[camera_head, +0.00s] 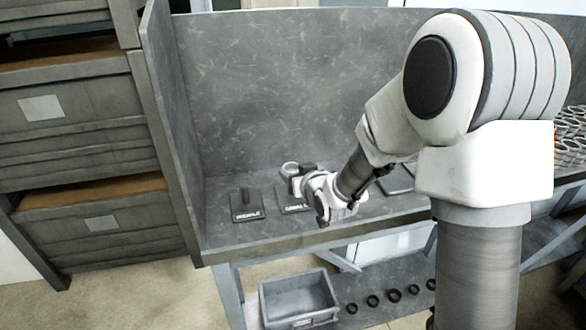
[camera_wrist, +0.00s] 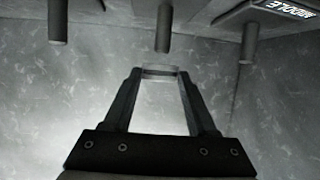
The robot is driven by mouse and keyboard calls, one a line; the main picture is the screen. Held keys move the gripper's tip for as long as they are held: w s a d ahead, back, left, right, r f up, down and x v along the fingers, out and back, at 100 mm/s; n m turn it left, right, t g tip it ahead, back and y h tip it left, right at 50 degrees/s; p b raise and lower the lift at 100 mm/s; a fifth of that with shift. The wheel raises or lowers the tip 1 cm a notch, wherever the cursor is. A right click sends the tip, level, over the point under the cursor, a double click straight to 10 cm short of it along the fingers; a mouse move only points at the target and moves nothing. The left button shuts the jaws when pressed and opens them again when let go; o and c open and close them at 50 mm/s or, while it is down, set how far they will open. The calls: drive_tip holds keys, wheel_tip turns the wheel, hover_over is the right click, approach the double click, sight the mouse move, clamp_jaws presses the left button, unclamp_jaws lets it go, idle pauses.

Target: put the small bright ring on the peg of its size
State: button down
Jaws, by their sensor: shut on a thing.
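My gripper (camera_head: 299,177) is above the bench at the plates and is shut on a bright ring (camera_head: 290,168). In the wrist view the ring (camera_wrist: 160,70) shows as a pale band between the two dark fingertips of my gripper (camera_wrist: 160,75). Pegs point down from the top of that view: a left peg (camera_wrist: 57,20), a centre peg (camera_wrist: 163,25) just beyond the ring, and a right peg (camera_wrist: 249,40). The ring appears apart from the centre peg. A plate marked MIDDLE (camera_wrist: 292,10) is at the top right; it also stands left of my gripper in the head view (camera_head: 247,213).
A second plate (camera_head: 294,209) is partly hidden by my gripper. Tall grey panels (camera_head: 290,85) close the bench's back and left. A grey bin (camera_head: 298,300) and several dark rings (camera_head: 394,296) sit on the shelf below. Many rings (camera_head: 570,145) stand at the far right.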

sight(296, 200)
drive_tip(key=shift+f+b, duration=1.55)
drive_tip(key=shift+f, duration=1.3)
drive_tip(key=shift+b, duration=0.65)
drive_tip(key=shift+f+b, duration=0.65)
drive_tip(key=shift+b, duration=0.05)
drive_tip(key=shift+c, duration=2.4)
unclamp_jaws()
drive_tip(key=shift+s, duration=0.1)
drive_tip(key=shift+s+d+r, duration=0.1)
drive_tip(key=shift+p+v, duration=0.8)
drive_tip(key=shift+v, duration=4.55)
